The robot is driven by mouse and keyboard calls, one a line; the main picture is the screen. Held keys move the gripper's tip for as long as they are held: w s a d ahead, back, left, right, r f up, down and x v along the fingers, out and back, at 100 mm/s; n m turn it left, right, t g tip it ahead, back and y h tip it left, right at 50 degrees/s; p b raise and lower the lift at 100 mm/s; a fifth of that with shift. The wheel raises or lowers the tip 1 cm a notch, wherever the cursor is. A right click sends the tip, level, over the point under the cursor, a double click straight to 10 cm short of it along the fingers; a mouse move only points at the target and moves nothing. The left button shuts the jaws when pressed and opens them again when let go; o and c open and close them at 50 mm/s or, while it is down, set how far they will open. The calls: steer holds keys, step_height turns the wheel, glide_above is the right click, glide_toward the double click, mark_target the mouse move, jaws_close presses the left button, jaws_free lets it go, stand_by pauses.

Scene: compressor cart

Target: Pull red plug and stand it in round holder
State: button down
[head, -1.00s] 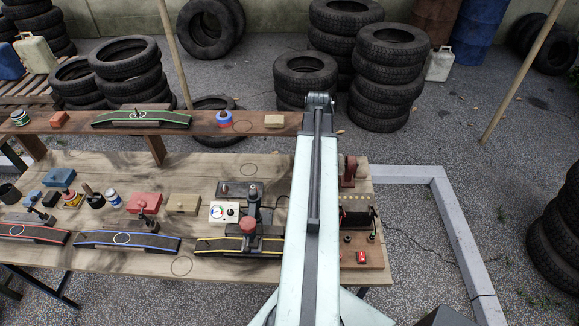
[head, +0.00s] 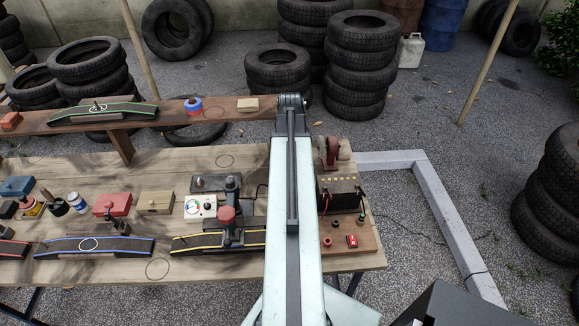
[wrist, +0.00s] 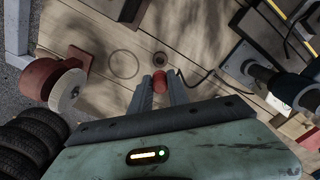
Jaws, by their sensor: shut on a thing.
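My gripper (wrist: 160,98) is shut on the red plug (wrist: 160,82), which shows as a small red rounded piece between the fingertips in the wrist view. I cannot tell the plug's height above the table. A thin drawn circle (wrist: 124,64) lies left of the round piece. In the head view my arm hides the gripper, plug and this spot.
A battery box (head: 340,194) and a red switch (head: 352,241) sit on the right board. A black cable (wrist: 197,80) runs right.

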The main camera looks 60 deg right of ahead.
steer(key=shift+f, duration=0.1)
step_height(320, 180, down, 9)
steer(key=b, duration=0.8)
steer(key=shift+r+b, duration=0.2)
steer(key=shift+b, duration=0.2)
steer(key=shift+f+b, duration=0.5)
stand_by(0.9)
steer(key=c, duration=0.7)
jaws_free()
steer(key=shift+r, duration=0.1)
step_height(320, 180, up, 7)
steer(key=p, duration=0.7)
stand_by(0.3)
